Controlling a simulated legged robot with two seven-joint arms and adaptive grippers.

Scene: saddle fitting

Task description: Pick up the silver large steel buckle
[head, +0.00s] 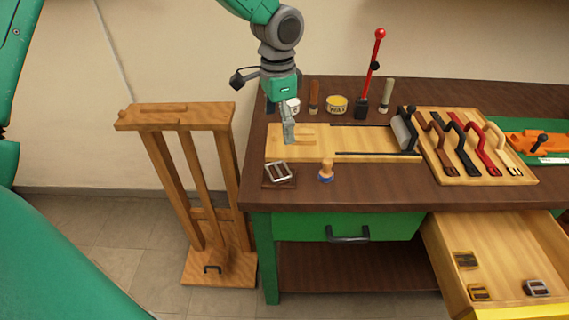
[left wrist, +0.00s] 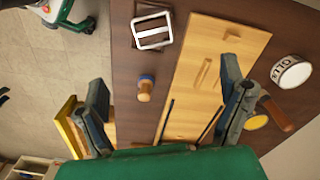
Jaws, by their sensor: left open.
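A silver rectangular buckle (head: 278,173) lies on a small dark square pad at the front left corner of the workbench. In the left wrist view the buckle (left wrist: 153,31) is near the top, beyond my fingers, with its frame and middle bar clear. My left gripper (head: 288,133) hangs above the light wooden board, behind the buckle and apart from it. In the left wrist view my left gripper (left wrist: 164,76) has its fingers wide apart with nothing held between them. Another silver buckle (head: 536,288) lies in the open drawer. My right gripper is not in view.
A blue-and-wood knob tool (head: 326,171) stands right of the buckle. The wooden board (head: 355,142), wax tin (head: 337,104) and red-handled lever (head: 372,65) are behind. The open drawer (head: 490,250) holds brass-coloured buckles. A wooden stand (head: 190,180) is left of the bench.

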